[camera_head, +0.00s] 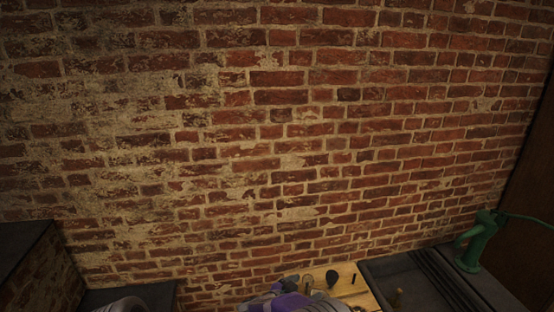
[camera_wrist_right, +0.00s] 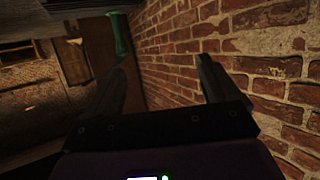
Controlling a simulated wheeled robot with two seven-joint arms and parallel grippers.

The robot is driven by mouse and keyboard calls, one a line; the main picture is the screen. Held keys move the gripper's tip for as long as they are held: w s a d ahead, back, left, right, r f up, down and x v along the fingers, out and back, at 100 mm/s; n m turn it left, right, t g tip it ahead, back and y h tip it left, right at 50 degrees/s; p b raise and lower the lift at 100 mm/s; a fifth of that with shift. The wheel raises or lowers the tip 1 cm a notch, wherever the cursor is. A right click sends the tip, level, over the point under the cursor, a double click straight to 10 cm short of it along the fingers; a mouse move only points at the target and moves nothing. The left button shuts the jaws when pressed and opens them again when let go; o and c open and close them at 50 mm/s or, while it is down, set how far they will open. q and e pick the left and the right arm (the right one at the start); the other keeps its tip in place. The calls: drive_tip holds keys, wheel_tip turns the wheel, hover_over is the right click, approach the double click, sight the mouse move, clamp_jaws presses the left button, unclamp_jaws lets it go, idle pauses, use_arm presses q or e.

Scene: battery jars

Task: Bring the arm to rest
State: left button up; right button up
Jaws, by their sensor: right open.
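My right gripper (camera_wrist_right: 160,68) is open in the right wrist view, with its two dark fingers apart and nothing seen between them. The brick wall lies behind and to the right of the fingers. In the camera_head view, a purple and grey part of my right arm (camera_head: 290,302) shows at the bottom edge, in front of a wooden board; its fingers cannot be made out there. A grey rounded piece at the bottom left edge may be part of my left arm. My left gripper is not in view.
The brick wall (camera_head: 270,130) fills most of the head view. The wooden board (camera_head: 372,299) bears small dark items. A dark counter (camera_head: 385,268) and a green pump-like fixture (camera_head: 474,243) are at right. A dark-topped brick block (camera_head: 22,240) stands at left.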

drive_tip(key=w+d+f+n+y, duration=0.2)
drive_tip(key=w+d+f, duration=0.1)
drive_tip(key=f, duration=0.4)
drive_tip(key=s+d+f+n+g+y, duration=0.25)
drive_tip(key=s+f+y, duration=0.35)
drive_tip(key=s+f, duration=0.55)
drive_tip(key=s+a+f+n+g+y+b, duration=0.1)
drive_tip(key=s+f+g+y, duration=0.1)
drive_tip(key=s, duration=0.6)
drive_tip(key=s+a+f+n+g+y, duration=0.1)
drive_tip(key=s+a+f+g+y, duration=0.1)
drive_tip(key=s, duration=0.5)
drive_tip(key=s+a+f+g+y+b, duration=0.1)
drive_tip(key=s+f+g+y, duration=0.15)
drive_tip(key=s, duration=0.55)
use_arm(q)
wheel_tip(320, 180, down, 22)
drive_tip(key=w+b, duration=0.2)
drive_tip(key=b, duration=1.8)
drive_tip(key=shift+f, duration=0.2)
use_arm(e)
wheel_tip(320, 180, down, 19)
drive_tip(key=w, duration=0.1)
drive_tip(key=shift+f, duration=0.15)
